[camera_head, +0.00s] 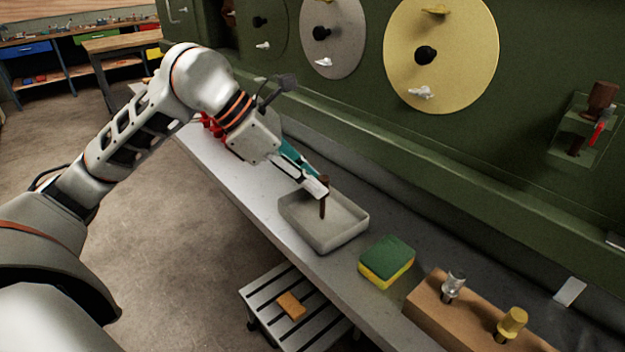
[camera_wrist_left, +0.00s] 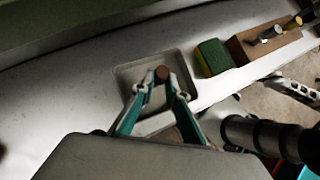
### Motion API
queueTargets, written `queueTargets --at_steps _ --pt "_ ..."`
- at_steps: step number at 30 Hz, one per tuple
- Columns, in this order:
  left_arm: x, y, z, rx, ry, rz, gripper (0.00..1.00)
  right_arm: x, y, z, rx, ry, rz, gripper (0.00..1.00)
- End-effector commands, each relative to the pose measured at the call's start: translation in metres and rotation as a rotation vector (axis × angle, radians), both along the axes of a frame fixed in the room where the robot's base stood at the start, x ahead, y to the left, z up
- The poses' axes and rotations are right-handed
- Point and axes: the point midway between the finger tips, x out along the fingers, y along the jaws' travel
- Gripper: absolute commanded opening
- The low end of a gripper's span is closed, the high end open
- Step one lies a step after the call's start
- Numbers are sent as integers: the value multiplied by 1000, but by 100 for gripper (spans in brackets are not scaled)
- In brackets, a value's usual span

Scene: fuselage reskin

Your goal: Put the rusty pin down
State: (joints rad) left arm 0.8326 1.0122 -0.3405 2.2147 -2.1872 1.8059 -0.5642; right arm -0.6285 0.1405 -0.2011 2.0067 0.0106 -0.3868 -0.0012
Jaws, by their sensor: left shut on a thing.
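The rusty pin (camera_head: 324,207) is a dark brown rod, held upright in my left gripper (camera_head: 322,188). The gripper is shut on its upper part, over a shallow pale grey tray (camera_head: 311,238). In the left wrist view the pin's round top (camera_wrist_left: 162,74) sits between the two fingertips (camera_wrist_left: 161,92), with the tray (camera_wrist_left: 122,75) around and below it. I cannot tell whether the pin's lower end touches the tray floor.
A green and yellow sponge (camera_head: 386,262) lies right of the tray. Beyond it is a wooden block (camera_head: 430,307) with a silver pin (camera_head: 453,286) and a brass pin (camera_head: 511,324). A green panel with round discs (camera_head: 441,55) rises behind the narrow bench. A slatted step (camera_head: 262,300) stands below.

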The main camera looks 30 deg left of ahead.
Motion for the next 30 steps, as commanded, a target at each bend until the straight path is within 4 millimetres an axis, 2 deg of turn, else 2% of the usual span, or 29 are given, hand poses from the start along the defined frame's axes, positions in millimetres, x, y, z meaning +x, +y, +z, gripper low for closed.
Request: queueTargets --at_steps 7,8,9,10,23,30 --pt "0 0 -3 0 1 -1 0 -1 0 -3 0 3 0 40" --pt "0 0 -3 0 1 -1 19 -1 0 -2 -1 2 0 40" --pt "0 0 -2 -1 -1 0 29 -1 0 -2 -1 2 0 40" --pt "0 0 -2 -1 -1 0 30 -1 0 -2 -1 2 0 40" --pt "-1 3 5 1 -1 1 30 -6 0 -1 1 9 0 40" --pt "-17 25 36 3 -4 5 30 -5 1 0 2 8 1 40"
